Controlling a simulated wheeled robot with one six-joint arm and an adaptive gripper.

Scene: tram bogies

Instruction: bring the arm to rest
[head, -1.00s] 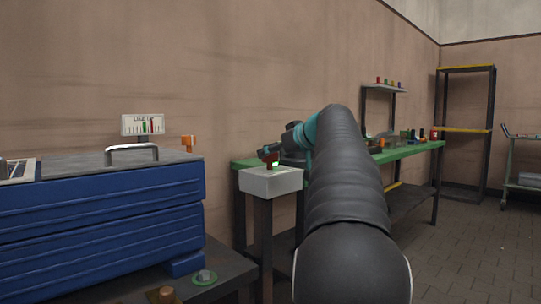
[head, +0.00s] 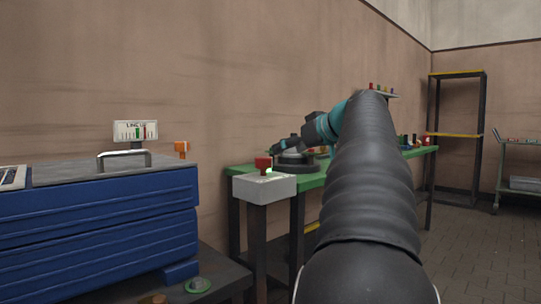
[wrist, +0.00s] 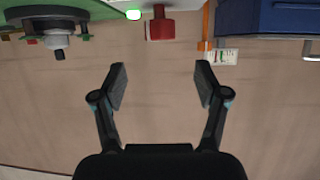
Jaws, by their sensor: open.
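My gripper (wrist: 160,85) is open and empty in the wrist view, its two fingers apart with only the wall behind them. In the head view my arm reaches forward, and my gripper (head: 279,148) is in the air above the near end of the green bench (head: 228,172). A red block-shaped part (head: 263,163) stands on the pale box (head: 264,188), beside a lit green light (head: 268,171). The red part also shows at the top of the wrist view (wrist: 161,27), apart from the fingers.
A blue cabinet (head: 95,225) with a metal handle stands at the left. A small display (head: 135,130) and an orange part (head: 181,148) are behind it. A dark round fixture (head: 297,165) sits on the green bench.

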